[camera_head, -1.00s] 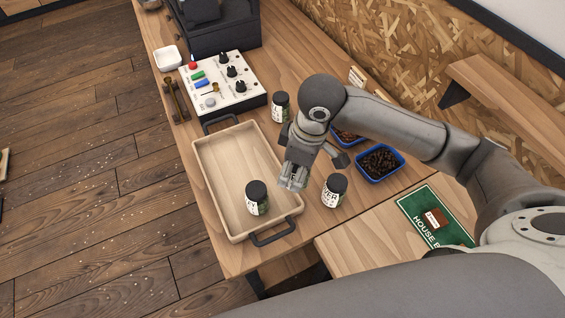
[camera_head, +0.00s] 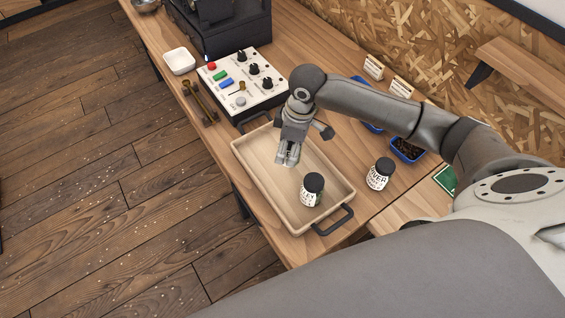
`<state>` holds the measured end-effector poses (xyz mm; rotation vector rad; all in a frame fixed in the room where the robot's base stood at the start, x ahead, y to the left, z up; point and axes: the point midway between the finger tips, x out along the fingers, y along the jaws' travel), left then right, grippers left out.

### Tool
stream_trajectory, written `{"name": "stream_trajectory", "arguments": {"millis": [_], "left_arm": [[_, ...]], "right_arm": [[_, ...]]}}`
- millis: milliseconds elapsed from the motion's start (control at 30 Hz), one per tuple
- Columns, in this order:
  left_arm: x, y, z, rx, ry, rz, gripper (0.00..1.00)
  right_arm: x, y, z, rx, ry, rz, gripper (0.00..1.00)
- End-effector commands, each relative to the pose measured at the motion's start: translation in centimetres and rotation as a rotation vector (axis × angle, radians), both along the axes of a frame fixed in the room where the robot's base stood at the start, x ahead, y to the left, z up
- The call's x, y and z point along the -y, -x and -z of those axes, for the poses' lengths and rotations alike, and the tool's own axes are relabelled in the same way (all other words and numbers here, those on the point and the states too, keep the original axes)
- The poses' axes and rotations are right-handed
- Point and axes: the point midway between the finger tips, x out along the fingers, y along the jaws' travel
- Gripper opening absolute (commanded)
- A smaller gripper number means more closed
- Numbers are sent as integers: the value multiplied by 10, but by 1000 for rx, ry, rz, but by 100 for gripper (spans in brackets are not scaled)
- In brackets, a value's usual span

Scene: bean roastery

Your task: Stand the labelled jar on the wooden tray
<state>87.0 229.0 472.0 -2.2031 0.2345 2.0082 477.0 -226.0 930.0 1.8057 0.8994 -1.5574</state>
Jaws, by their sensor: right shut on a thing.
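The wooden tray (camera_head: 263,158) lies on the bench, with dark handles at its ends. A jar with a dark lid and white-green label reading "LEY" (camera_head: 311,192) stands upright in its near end. Another dark-lidded jar, labelled "VER" (camera_head: 379,174), stands on the bench right of the tray. My right gripper (camera_head: 287,156) points down above the middle of the tray, apart from both jars. It is shut, but I cannot make out what is between its fingers. My left gripper is out of view.
A white control panel with knobs (camera_head: 243,83) stands beyond the tray, beside a white dish (camera_head: 179,61). Blue bins of beans (camera_head: 407,150) sit at the right, partly behind my arm. Small cards (camera_head: 374,67) stand along the back.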

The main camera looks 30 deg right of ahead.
Motion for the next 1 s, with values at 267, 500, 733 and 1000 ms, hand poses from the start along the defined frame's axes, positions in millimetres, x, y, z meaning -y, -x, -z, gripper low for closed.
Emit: {"name": "stream_trajectory", "arguments": {"millis": [267, 500, 733, 1000], "left_arm": [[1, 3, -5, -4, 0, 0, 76], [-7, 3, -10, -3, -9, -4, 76], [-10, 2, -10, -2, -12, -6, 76], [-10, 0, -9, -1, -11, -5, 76]], "right_arm": [[0, 0, 30, 1, -1, 0, 24], [0, 0, 61, -1, -1, 1, 24], [0, 0, 64, 3, 0, -1, 24], [0, 0, 67, 1, 0, 0, 68]]}}
